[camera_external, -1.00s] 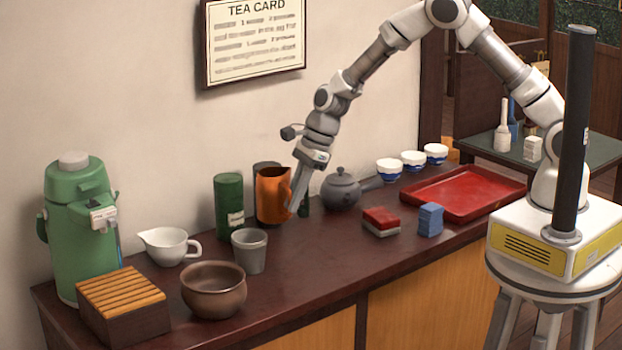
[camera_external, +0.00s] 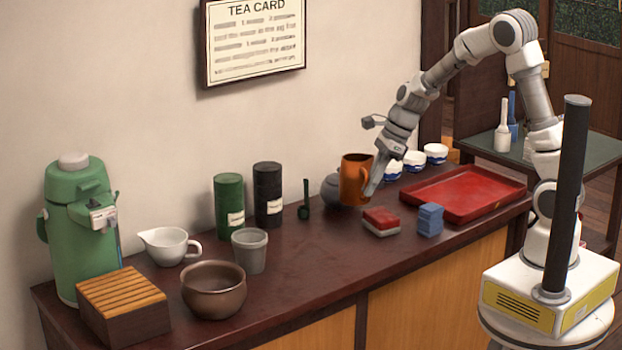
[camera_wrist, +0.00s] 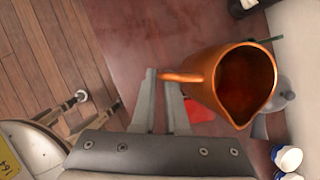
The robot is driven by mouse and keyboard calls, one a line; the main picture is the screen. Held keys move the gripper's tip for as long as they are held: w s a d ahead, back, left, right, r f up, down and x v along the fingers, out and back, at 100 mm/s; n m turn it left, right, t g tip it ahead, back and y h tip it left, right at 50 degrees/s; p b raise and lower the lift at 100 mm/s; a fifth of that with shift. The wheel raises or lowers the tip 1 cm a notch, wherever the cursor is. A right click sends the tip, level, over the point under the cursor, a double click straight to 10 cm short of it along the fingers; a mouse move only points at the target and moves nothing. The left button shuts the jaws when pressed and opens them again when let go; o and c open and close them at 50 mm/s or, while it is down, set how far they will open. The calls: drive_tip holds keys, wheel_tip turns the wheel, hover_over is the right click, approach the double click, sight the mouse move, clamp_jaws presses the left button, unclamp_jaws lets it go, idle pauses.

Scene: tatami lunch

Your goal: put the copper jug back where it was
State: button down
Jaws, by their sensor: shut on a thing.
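The copper jug (camera_external: 355,180) is upright, in front of the grey teapot in the external view. My gripper (camera_external: 372,190) is at its right side, shut on its handle. In the wrist view the jug (camera_wrist: 235,85) shows its open mouth and spout, with a reddish-brown inside; I cannot tell if that is liquid. Its handle lies at the fingertips of my gripper (camera_wrist: 163,80). The jug looks held above the counter (camera_external: 300,245), but its exact height is unclear.
The teapot (camera_external: 329,189) is mostly hidden behind the jug. White-blue cups (camera_external: 436,152), a red tray (camera_external: 470,190), a red block (camera_external: 380,218) and a blue block (camera_external: 430,220) are nearby. A green canister (camera_external: 229,205), black canister (camera_external: 268,195) and green scoop (camera_external: 304,205) stand left.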

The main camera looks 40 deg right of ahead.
drive_tip(key=shift+w+a+f+b, duration=0.2)
drive_tip(key=shift+a+f+b, duration=0.45)
drive_tip(key=shift+a+f, duration=1)
drive_tip(key=shift+w+a+f+b, duration=0.2)
drive_tip(key=shift+a+f+b, duration=0.5)
drive_tip(key=shift+a+f, duration=0.9)
drive_tip(key=shift+w+a+f+b, duration=0.2)
drive_tip(key=shift+a+f+b, duration=0.45)
drive_tip(key=shift+a+f, duration=1)
drive_tip(key=shift+f, duration=0.1)
drive_tip(key=shift+f, duration=0.1)
drive_tip(key=c, duration=0.9)
unclamp_jaws()
